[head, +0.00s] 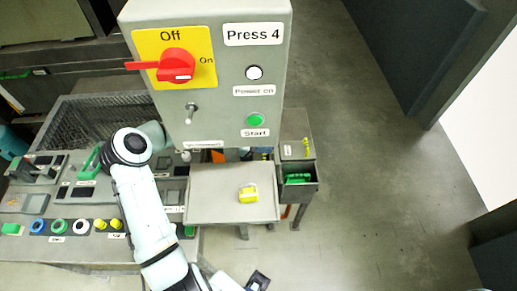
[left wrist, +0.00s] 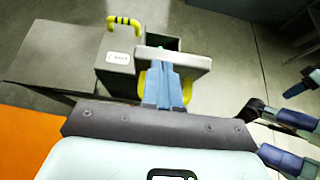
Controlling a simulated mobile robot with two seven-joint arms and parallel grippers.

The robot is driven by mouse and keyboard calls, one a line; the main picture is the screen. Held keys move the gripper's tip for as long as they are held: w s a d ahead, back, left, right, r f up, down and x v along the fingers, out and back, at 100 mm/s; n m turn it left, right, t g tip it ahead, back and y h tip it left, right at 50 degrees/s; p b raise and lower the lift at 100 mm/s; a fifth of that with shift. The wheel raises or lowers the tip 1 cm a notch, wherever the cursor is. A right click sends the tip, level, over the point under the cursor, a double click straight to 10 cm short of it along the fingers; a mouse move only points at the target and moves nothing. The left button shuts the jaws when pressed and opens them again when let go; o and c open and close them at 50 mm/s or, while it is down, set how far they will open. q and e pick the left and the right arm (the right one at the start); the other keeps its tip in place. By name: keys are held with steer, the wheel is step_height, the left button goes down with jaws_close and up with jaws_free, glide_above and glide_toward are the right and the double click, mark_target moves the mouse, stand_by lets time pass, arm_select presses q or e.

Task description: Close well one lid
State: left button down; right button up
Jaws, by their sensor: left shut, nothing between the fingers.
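In the left wrist view, a grey lid (left wrist: 190,62) with a yellow handle (left wrist: 187,86) stands tilted beside a bin's open compartment (left wrist: 160,41). My left gripper (left wrist: 165,66) is shut and empty, its blue fingers right in front of this lid and handle. I cannot tell whether they touch it. In the head view, my left gripper (head: 244,152) is mostly hidden behind the control box. The open compartment (head: 299,179) holds green pieces. Beside it, a flat lid with a yellow-and-black handle (head: 306,146) lies closed. My right gripper (head: 258,281) is at the bottom, its jaws unclear.
A grey control box (head: 222,105) labelled Press 4, with a red switch (head: 177,65), blocks the middle of the head view. A flat grey panel (head: 210,205) with a yellow piece stands below it. Control panels (head: 70,225) fill the left. Floor at right is clear.

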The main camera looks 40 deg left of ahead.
arm_select(q)
steer(key=v, duration=1.3)
step_height(320, 180, down, 8)
steer(key=s+h+b, duration=0.1)
steer(key=b, duration=0.4)
steer(key=x, duration=0.8)
steer(key=shift+w, duration=0.55)
arm_select(e)
steer(key=f, duration=0.1)
steer(key=s+f, duration=0.1)
steer(key=f, duration=0.1)
steer(key=s+f, duration=0.1)
steer(key=f, duration=0.1)
steer(key=shift+d, duration=0.1)
arm_select(q)
steer(key=shift+w+f, duration=0.1)
